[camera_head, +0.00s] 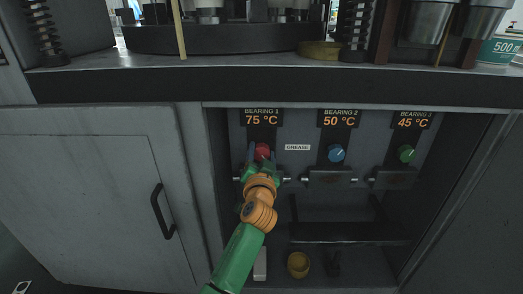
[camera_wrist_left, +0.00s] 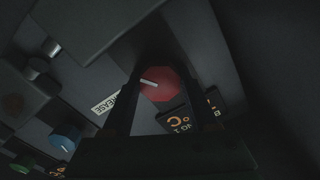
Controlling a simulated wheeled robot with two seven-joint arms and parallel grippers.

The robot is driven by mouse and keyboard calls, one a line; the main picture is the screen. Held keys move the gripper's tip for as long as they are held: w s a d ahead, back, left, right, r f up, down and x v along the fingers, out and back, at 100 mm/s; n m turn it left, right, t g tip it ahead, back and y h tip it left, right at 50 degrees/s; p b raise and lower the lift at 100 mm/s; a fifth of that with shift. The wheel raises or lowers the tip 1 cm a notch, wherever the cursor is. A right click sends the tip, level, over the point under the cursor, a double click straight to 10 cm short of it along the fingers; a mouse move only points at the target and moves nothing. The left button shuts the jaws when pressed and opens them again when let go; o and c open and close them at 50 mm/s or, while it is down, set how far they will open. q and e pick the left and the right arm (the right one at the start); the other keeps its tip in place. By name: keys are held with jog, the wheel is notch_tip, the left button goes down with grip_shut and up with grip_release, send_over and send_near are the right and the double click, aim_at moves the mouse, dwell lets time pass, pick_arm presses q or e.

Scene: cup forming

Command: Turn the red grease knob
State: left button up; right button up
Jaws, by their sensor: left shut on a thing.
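The red grease knob (camera_head: 262,151) sits on the panel in the recess, under the "BEARING 1 75 °C" display (camera_head: 262,117). My left gripper (camera_head: 260,160) is at the knob and partly covers it in the head view. In the left wrist view the red knob (camera_wrist_left: 160,85) shows with a white pointer line, between the two dark fingers of my left gripper (camera_wrist_left: 165,92). The fingers are shut on the knob from both sides. My right gripper is in neither view.
A blue knob (camera_head: 336,153) and a green knob (camera_head: 406,153) sit to the right, under their own displays. A "GREASE" label (camera_head: 297,147) is beside the red knob. The counter edge (camera_head: 300,80) overhangs the recess. A closed cabinet door (camera_head: 90,200) is at the left.

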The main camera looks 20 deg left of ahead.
pick_arm(q)
jog(key=shift+m, duration=0.4)
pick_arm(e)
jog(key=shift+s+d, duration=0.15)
pick_arm(q)
jog(key=o, duration=1.4)
jog(key=shift+c, duration=0.2)
jog(key=shift+s+d, duration=0.1)
jog(key=shift+s, duration=0.15)
jog(key=p+v, duration=0.2)
jog(key=v, duration=0.4)
jog(key=shift+s, duration=0.3)
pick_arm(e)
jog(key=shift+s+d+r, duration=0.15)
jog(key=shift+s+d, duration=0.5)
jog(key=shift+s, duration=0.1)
